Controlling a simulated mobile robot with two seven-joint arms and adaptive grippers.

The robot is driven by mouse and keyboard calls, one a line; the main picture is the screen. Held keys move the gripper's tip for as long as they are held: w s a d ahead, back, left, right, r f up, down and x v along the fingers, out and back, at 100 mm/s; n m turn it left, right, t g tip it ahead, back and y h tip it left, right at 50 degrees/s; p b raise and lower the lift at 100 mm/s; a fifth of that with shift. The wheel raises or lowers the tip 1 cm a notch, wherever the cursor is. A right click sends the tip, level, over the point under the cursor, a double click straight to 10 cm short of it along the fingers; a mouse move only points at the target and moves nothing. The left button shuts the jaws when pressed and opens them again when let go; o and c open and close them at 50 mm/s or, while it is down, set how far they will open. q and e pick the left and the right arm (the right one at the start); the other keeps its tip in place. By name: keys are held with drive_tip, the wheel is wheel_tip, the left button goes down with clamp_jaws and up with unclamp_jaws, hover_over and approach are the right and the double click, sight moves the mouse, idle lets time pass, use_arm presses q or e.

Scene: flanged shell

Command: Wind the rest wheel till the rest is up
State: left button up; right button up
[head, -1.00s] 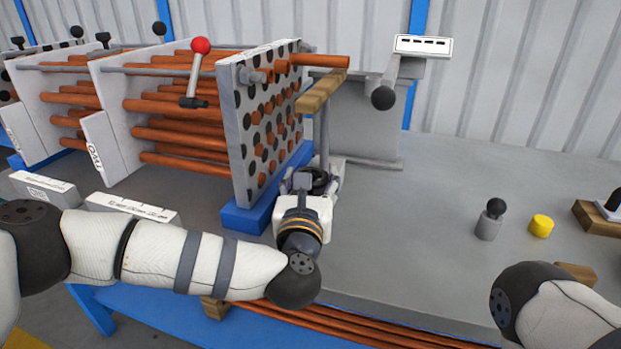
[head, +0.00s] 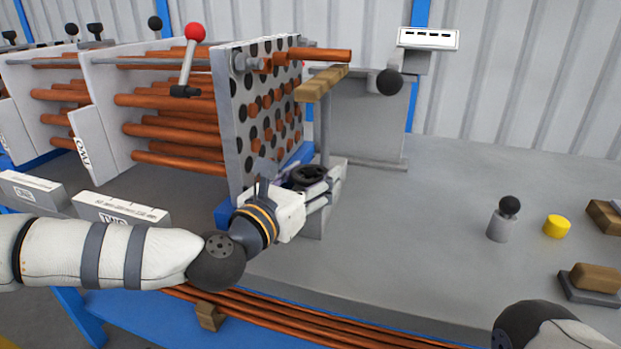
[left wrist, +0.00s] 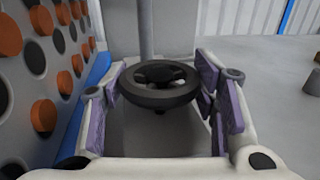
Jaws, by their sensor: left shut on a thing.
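The rest is a wooden block (head: 321,84) on a thin grey post; it stands just below the end of a copper tube (head: 325,55) that sticks out of the perforated plate (head: 262,115). I cannot tell whether block and tube touch. The dark rest wheel (head: 309,173) lies flat near the foot of the post. It also shows in the left wrist view (left wrist: 160,92). My left gripper (head: 316,186) comes from the lower left and is shut on the wheel, a purple-lined finger on each side of the rim. My right gripper is out of view.
A red-knobbed lever (head: 189,60) stands left of the plate. A grey peg with a black ball (head: 500,218), a yellow cylinder (head: 557,227) and wooden blocks (head: 595,277) sit at the right. The bench middle (head: 420,220) is clear. Copper tubes (head: 300,320) lie along the front.

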use_arm(q)
drive_tip(key=o, duration=1.2)
drive_tip(key=v, duration=1.2)
